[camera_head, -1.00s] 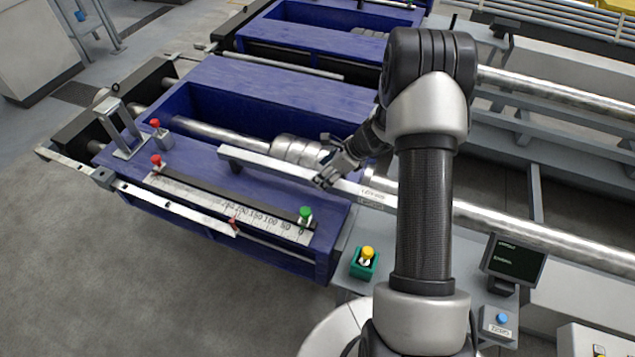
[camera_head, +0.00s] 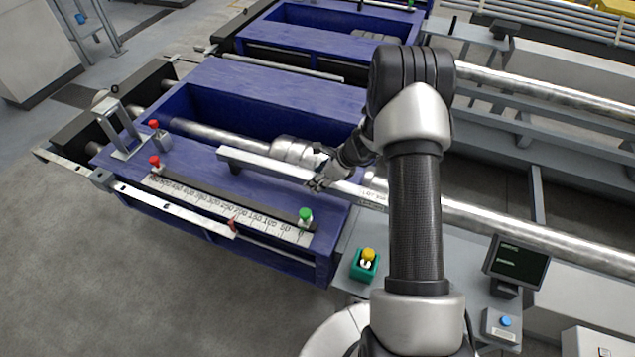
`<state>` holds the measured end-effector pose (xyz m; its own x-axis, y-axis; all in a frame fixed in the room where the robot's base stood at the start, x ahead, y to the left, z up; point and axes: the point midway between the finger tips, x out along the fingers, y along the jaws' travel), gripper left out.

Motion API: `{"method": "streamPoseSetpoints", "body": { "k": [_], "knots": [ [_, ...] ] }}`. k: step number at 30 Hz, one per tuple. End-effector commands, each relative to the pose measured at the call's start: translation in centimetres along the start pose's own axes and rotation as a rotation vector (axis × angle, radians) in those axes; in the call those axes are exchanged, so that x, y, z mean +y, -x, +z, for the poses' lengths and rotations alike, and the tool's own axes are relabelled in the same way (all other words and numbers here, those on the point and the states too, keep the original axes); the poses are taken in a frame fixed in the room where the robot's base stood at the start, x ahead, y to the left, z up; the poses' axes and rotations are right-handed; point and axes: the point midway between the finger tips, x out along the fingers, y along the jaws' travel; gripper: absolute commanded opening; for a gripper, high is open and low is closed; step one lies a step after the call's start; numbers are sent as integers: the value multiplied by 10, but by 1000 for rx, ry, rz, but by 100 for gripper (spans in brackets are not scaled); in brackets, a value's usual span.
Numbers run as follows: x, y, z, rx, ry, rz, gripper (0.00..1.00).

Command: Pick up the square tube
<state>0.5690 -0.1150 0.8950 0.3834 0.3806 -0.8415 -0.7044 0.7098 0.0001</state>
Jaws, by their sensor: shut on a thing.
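The square tube (camera_head: 262,167) is a long, light grey bar. It runs slantwise over the blue runout table (camera_head: 270,85), from its open left end down to the right, where a printed label shows. My gripper (camera_head: 318,184) is shut on the square tube right of its middle, coming from the upper right. The fingers are small in this view and cover part of the tube. I cannot tell whether the tube touches the table top.
A round bar (camera_head: 210,133) with a thicker silver part lies in the trough behind the tube. Red knobs (camera_head: 154,161), a green knob (camera_head: 305,215) and a scale (camera_head: 225,208) stand in front. A yellow button (camera_head: 368,254) and a small screen (camera_head: 516,261) are at right.

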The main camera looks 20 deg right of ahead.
Motion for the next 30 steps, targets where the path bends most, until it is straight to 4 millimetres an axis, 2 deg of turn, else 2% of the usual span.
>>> {"method": "streamPoseSetpoints", "body": {
  "k": [12,30],
  "knots": [
    [0,0,0,0,0,0,0],
    [-1,2,2,-2,2,-2,0]
  ]
}}
